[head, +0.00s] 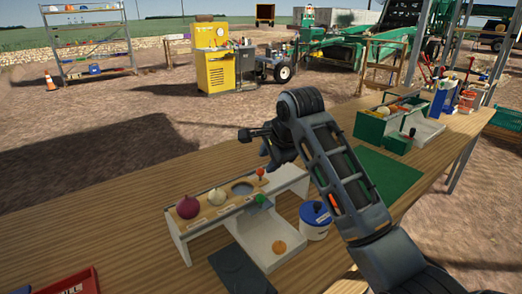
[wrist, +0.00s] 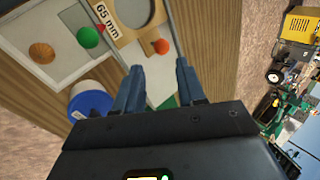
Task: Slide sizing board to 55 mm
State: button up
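The wooden sizing board (head: 215,209) lies along the top of a white stand (head: 292,176), with a red onion (head: 188,207) and a pale onion (head: 216,196) on it. A round hole (head: 242,187) shows near its right end. In the wrist view the board (wrist: 121,33) carries a "65 mm" label beside a hole. An orange-red knob (head: 261,173) stands at its right end; it also shows in the wrist view (wrist: 161,46). My gripper (wrist: 160,70) is open and empty, its fingers apart, near the knob and not touching it. In the head view my gripper (head: 254,140) is above and behind the stand.
An orange-brown onion (head: 279,247) lies in the white tray (head: 258,232) below. A blue-lidded white tub (head: 315,219) stands right of the tray. A red crate (head: 72,284) is front left. The table's left is clear.

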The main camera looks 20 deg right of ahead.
aim_at(262, 170)
jog(key=x, duration=0.7)
jog(key=shift+w+f, duration=0.2)
jog(key=shift+w, duration=0.15)
grip_shut()
jog(key=shift+d, duration=0.1)
jog(key=shift+w+d, duration=0.4)
jog(key=shift+d, duration=0.85)
jog(key=shift+w+d, duration=0.4)
jog(key=shift+d, duration=0.85)
jog(key=shift+w+d, duration=0.4)
jog(key=shift+d, duration=0.9)
